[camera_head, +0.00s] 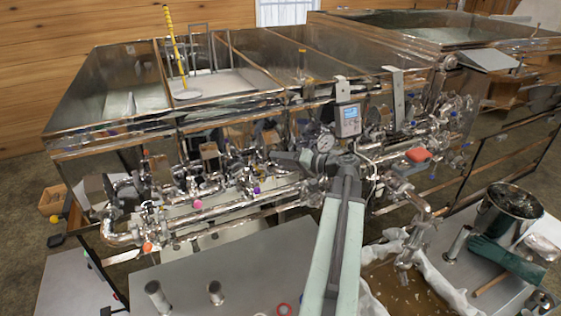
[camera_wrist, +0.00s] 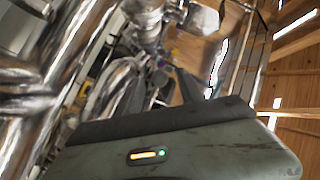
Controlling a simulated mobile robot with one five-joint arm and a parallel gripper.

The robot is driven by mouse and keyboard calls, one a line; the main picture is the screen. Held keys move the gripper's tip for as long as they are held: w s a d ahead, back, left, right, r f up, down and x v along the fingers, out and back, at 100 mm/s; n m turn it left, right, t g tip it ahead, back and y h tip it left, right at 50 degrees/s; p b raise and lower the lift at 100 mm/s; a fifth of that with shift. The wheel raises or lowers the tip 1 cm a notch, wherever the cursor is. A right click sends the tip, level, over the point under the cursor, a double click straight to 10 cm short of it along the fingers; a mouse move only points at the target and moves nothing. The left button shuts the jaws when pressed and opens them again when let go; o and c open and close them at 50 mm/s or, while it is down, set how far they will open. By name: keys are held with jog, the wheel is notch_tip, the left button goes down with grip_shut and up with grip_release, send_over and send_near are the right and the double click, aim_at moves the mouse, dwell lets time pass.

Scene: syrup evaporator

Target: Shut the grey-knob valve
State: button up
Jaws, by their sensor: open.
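I cannot pick out the grey-knob valve for certain. The small valves sit on the shiny pipes (camera_head: 225,205) along the front of the evaporator, and grey is hard to tell from bare metal there. My gripper (camera_wrist: 172,88) is open, with its dark fingers pointing in among blurred metal pipes and fittings in the wrist view. Nothing shows between the fingers. I cannot tell whether the fingers touch any fitting.
Coloured knobs, including magenta (camera_head: 197,204) and orange (camera_head: 147,247), crowd the pipes. A display box (camera_head: 348,120) and a red handle (camera_head: 418,154) are near my arm. A steel pot (camera_head: 505,215) and green glove (camera_head: 505,258) lie right.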

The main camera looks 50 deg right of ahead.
jog(key=shift+c, duration=0.4)
grip_shut()
jog(key=shift+d+r, duration=0.1)
dwell(0.8)
